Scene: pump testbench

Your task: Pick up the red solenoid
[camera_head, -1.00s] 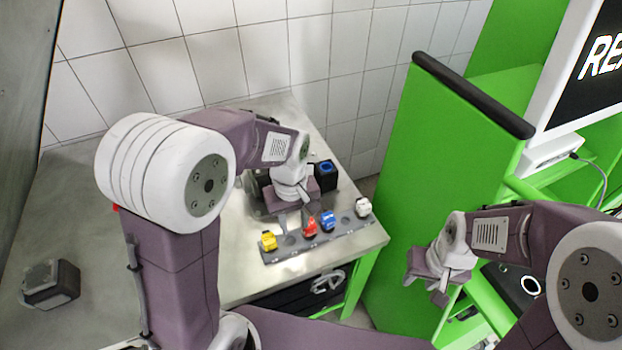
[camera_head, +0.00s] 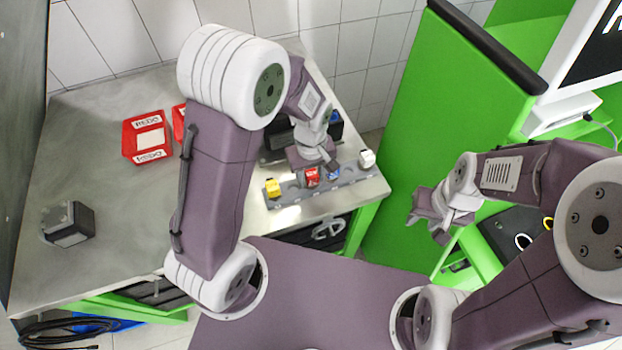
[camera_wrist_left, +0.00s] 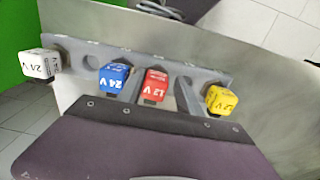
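The red solenoid (camera_head: 312,177) sits in the grey rack (camera_head: 346,181) on the steel bench. In the left wrist view the red solenoid (camera_wrist_left: 154,86) stands between the blue solenoid (camera_wrist_left: 114,79) and the yellow solenoid (camera_wrist_left: 221,100). My left gripper (camera_head: 318,165) is down at the rack, over the red solenoid. Its two grey fingers (camera_wrist_left: 160,90) are apart, one on each side of the red solenoid, with a gap visible on the yellow side. My right gripper (camera_head: 428,225) is open and empty, off to the right of the bench.
A white solenoid (camera_head: 367,159) stands at the rack's right end. A black block with a blue top (camera_head: 335,122) is behind the rack. Red trays (camera_head: 148,137) and a dark box (camera_head: 68,223) lie on the left part of the bench. A green panel (camera_head: 430,110) rises at the right.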

